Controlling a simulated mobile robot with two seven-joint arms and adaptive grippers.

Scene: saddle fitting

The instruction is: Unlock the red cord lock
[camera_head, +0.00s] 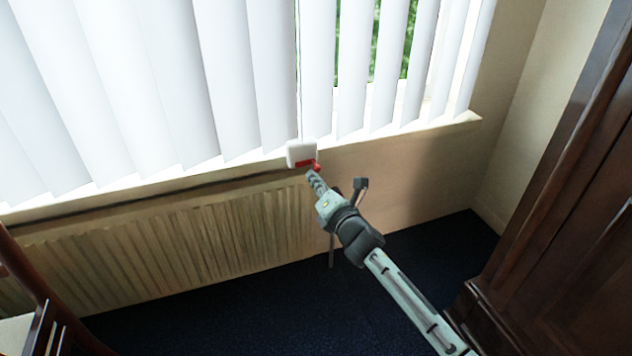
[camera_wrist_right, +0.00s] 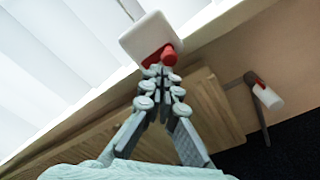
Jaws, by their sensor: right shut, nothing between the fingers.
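The red cord lock (camera_head: 306,163) is a small red piece with a rounded red knob on a white housing (camera_head: 301,150) at the window sill's front edge. In the right wrist view the red lock (camera_wrist_right: 168,55) sits at the lower right of the white housing (camera_wrist_right: 151,38). My right gripper (camera_head: 314,176) is shut and empty, its fingertips just below the red knob. In the right wrist view the fingertips (camera_wrist_right: 158,72) come together right under the red part; whether they touch it I cannot tell. My left gripper is not in view.
White vertical blinds (camera_head: 180,80) hang over the window, above the sill. A ribbed radiator (camera_head: 200,245) is below it on the left. A dark wooden cabinet (camera_head: 570,200) stands on the right. Dark blue carpet (camera_head: 230,310) covers the floor.

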